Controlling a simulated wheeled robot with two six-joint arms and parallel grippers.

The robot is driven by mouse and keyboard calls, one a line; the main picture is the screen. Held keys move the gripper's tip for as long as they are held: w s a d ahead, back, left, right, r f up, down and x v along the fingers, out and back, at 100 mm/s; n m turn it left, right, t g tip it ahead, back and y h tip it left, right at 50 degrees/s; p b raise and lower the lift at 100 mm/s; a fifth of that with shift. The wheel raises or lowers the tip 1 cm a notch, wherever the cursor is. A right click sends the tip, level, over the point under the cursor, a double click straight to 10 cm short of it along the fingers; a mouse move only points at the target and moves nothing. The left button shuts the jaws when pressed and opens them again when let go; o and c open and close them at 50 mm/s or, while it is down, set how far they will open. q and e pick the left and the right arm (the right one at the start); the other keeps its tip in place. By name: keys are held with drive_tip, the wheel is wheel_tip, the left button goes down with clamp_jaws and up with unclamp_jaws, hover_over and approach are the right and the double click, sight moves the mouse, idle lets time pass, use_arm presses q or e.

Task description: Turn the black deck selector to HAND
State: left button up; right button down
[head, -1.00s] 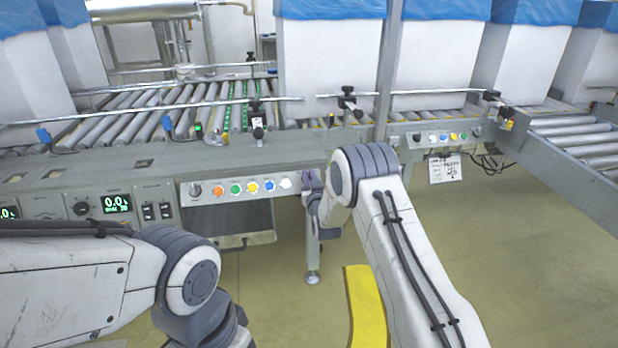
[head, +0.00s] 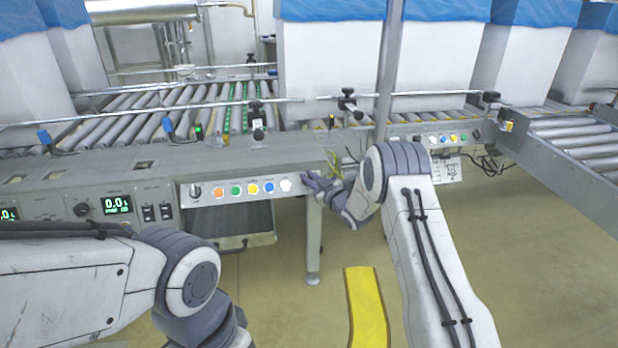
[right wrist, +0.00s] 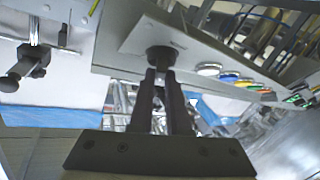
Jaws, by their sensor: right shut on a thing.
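The black deck selector (right wrist: 161,57) is a round black knob on a pale panel in the right wrist view. My right gripper (right wrist: 160,75) is shut on it, with both finger tips at the knob. In the head view my right gripper (head: 312,183) is at the right end of the front button panel (head: 225,200), just right of the white button, and it hides the knob. I cannot read the selector's marks or which way it points. My left arm shows at the lower left, but its gripper is out of view.
Orange, green, yellow, blue and white (head: 286,185) buttons line the panel. Another black knob (head: 196,191) is at its left end. The roller conveyor (head: 130,115) and lined boxes stand behind. A yellow floor strip (head: 364,305) lies below, with open floor to the right.

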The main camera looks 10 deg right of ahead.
drive_tip(key=shift+s+d+f+n+g+y+p, duration=0.1)
drive_tip(key=shift+f+n+g+y+p, duration=0.15)
drive_tip(key=shift+n+g+y, duration=0.55)
drive_tip(key=shift+f+n+g+y+p, duration=0.15)
drive_tip(key=shift+n+g+y+p, duration=0.25)
drive_tip(key=shift+n, duration=0.7)
drive_tip(key=c, duration=0.9)
unclamp_jaws()
drive_tip(key=shift+r, duration=0.2)
drive_tip(key=shift+s+d+r, duration=0.1)
drive_tip(key=shift+s+d, duration=0.05)
drive_tip(key=shift+d, duration=0.05)
drive_tip(key=p+v, duration=0.2)
drive_tip(key=v, duration=0.8)
